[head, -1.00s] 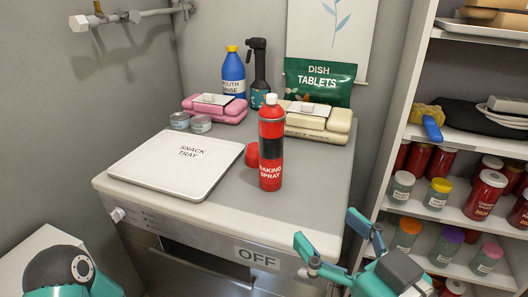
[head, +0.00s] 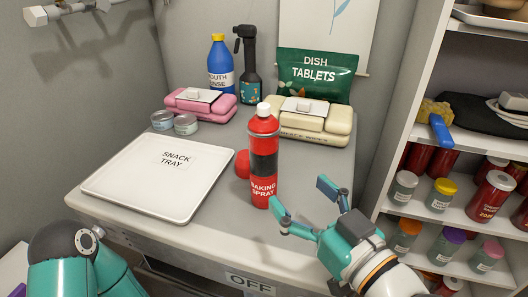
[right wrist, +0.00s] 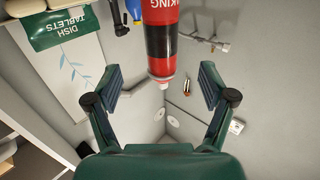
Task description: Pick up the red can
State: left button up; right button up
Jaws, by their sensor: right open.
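The red can (head: 264,188) is a spray can with a black band, a white cap and the words "BAKING SPRAY". It stands upright on the grey counter top (head: 215,210). My right gripper (head: 303,197) is open and empty, close to the can's lower right in the head view. In the right wrist view the can (right wrist: 160,15) appears upside down, ahead of and between the spread fingers of the gripper (right wrist: 160,78). No contact shows. My left arm shows at the lower left of the head view, but its gripper is out of sight.
A white snack tray (head: 150,190) lies left of the can. A small red object (head: 243,164) sits just beside the can. Behind stand a cream case (head: 340,122), a pink case (head: 215,112), two small tins (head: 185,124) and bottles. A shelf (head: 465,215) with jars is at right.

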aim_at(271, 164)
jog(key=p+x, duration=0.4)
jog(key=shift+w+a+r, duration=0.1)
jog(key=shift+a+r, duration=0.1)
jog(key=shift+w+a+f+p, duration=0.1)
jog(key=shift+w+a+p, duration=0.25)
jog(key=shift+w+p, duration=0.15)
jog(key=shift+p+x, duration=0.3)
jog(key=shift+x, duration=2.7)
jog(key=shift+f, duration=0.1)
jog(key=c, duration=1.5)
grip_shut()
